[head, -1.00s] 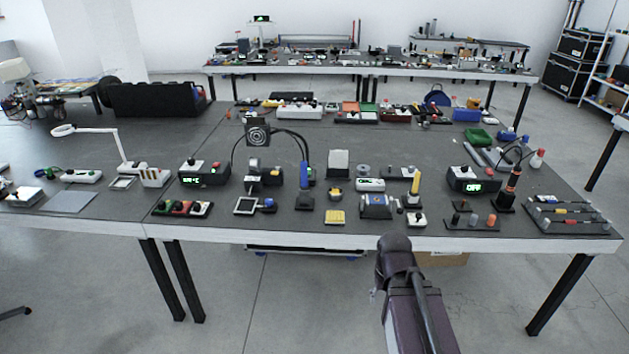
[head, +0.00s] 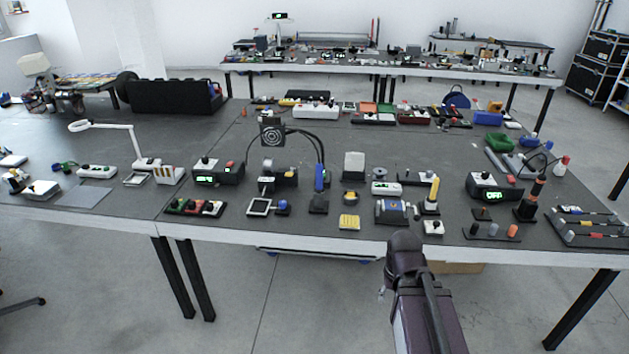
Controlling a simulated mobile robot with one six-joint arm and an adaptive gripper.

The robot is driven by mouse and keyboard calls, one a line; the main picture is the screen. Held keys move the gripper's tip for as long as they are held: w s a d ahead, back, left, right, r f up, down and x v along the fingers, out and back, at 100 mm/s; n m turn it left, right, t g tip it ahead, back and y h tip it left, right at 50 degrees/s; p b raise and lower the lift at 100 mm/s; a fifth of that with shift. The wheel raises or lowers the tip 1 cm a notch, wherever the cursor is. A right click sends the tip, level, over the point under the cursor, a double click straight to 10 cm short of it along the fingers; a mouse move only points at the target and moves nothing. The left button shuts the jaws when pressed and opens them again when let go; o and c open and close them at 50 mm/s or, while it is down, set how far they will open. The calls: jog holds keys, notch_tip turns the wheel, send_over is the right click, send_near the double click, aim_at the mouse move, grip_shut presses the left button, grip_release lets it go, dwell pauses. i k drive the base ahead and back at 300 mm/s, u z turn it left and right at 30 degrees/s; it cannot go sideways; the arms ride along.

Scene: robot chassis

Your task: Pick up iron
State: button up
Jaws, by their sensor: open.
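Several pen-like tools that could be the iron stand on the bench. One with an orange and black handle (head: 535,193) stands upright in a black holder at the right, cabled to a black station (head: 494,188) with a green display. One with a blue handle (head: 320,177) stands in a dark holder near the middle. One with a yellow handle (head: 433,192) stands to the right of the middle. I cannot tell which is meant. My arm shows at the bottom, in front of the bench edge, but the gripper itself is not visible.
The dark bench (head: 335,235) is crowded with small devices. A second station (head: 218,174), a fume extractor (head: 272,133) and a ring lamp (head: 110,130) stand on it to the left. A rack with coloured tools (head: 592,225) lies at the right. Bare floor lies before the bench.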

aim_at(318, 187)
jog(key=i, duration=0.85)
jog(key=z, duration=0.05)
